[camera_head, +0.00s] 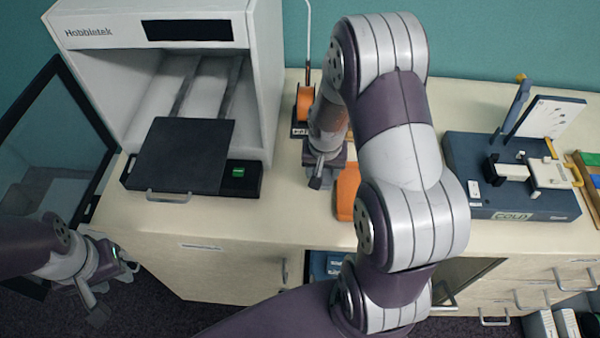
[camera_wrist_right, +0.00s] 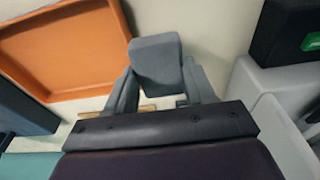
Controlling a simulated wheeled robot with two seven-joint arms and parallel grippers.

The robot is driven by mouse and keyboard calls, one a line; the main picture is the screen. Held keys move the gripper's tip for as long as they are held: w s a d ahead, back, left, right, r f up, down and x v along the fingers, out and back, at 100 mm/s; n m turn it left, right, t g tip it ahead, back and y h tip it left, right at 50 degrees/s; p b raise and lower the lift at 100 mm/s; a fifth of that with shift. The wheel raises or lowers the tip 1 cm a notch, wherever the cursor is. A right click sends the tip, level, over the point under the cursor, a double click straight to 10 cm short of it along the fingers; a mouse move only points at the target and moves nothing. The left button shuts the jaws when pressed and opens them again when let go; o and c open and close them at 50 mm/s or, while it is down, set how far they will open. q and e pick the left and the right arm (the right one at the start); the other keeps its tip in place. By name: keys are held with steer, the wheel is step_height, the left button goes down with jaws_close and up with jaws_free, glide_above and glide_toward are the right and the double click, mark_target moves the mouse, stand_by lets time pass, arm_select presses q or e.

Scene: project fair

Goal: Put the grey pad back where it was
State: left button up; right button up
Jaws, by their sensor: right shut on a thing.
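The grey pad (camera_wrist_right: 157,58) is a small grey block between the two fingers of my right gripper (camera_wrist_right: 162,82) in the right wrist view. The gripper is shut on it. In the head view my right gripper (camera_head: 318,178) points down over the counter, between the white machine and an orange tray (camera_head: 347,190). The pad is hard to tell from the fingers there. The tray also shows beside the pad in the right wrist view (camera_wrist_right: 65,50). My left gripper (camera_head: 112,288) is open and empty in front of the counter, low at the left.
A white machine (camera_head: 262,90) with a dark plate (camera_head: 185,155) stands at the left; its glazed door (camera_head: 50,150) is open. An orange spool (camera_head: 304,103) stands behind my right gripper. A blue device (camera_head: 470,155) sits at the right. The counter (camera_head: 245,228) is bare in front.

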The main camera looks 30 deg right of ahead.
glide_above(303, 184)
steer(key=f, duration=0.3)
steer(key=shift+s+a+p, duration=0.15)
steer(key=shift+s+p, duration=0.15)
step_height(303, 184, down, 4)
steer(key=shift+w+p, duration=0.1)
steer(key=shift+p, duration=0.2)
steer(key=shift+f+b, duration=0.3)
steer(key=shift+f, duration=0.15)
steer(key=o, duration=1.1)
steer(key=shift+r, duration=0.1)
